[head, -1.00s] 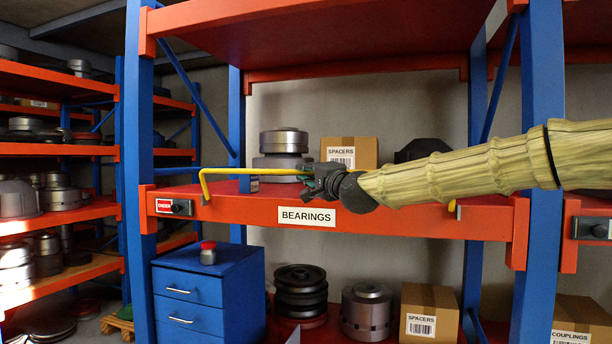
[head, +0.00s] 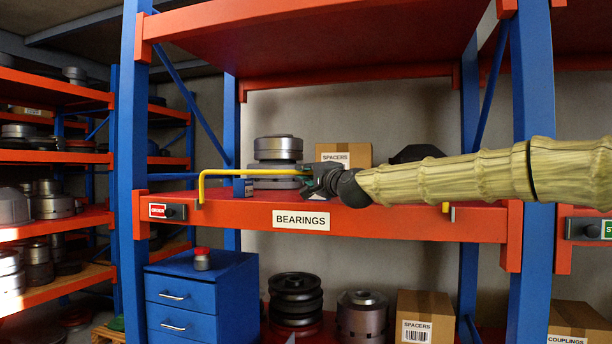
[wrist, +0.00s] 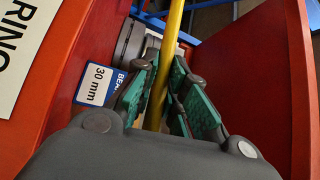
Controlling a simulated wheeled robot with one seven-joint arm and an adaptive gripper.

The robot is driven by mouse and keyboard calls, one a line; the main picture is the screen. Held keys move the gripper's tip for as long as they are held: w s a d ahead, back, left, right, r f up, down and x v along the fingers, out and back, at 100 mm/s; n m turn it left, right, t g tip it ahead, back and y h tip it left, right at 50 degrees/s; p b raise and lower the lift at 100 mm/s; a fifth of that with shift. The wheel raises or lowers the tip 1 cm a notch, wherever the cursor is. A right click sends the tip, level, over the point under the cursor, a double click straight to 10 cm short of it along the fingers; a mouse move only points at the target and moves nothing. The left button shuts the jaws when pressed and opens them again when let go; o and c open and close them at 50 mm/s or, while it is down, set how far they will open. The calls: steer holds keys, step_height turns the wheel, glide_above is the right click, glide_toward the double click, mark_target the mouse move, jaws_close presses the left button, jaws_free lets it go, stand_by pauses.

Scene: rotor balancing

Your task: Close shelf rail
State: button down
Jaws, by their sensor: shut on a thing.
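The yellow shelf rail (head: 232,172) runs along the front of the red shelf labelled BEARINGS. Its left end bends down to the shelf's front edge, near the left post. My gripper (head: 318,179) is at the right part of the rail, its fingers around the bar. In the wrist view, my gripper (wrist: 165,95) has green finger pads on either side of the yellow rail (wrist: 172,35), shut on it. A short yellow piece (head: 446,207) with a grey part sits at the shelf's right front. The far end of the rail by my gripper is hidden.
Stacked metal parts (head: 278,155), a SPACERS box (head: 346,154) and a dark part stand on the shelf behind the rail. A small blue 30 mm box (wrist: 95,85) lies close to my gripper. Blue posts (head: 133,150) flank the shelf; a blue drawer cabinet (head: 203,295) stands below.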

steer(key=shift+r, duration=0.1)
steer(key=c, duration=1.5)
jaws_free()
steer(key=shift+w, duration=0.15)
steer(key=shift+o, duration=0.2)
steer(key=v, duration=1.2)
steer(key=shift+f, duration=0.2)
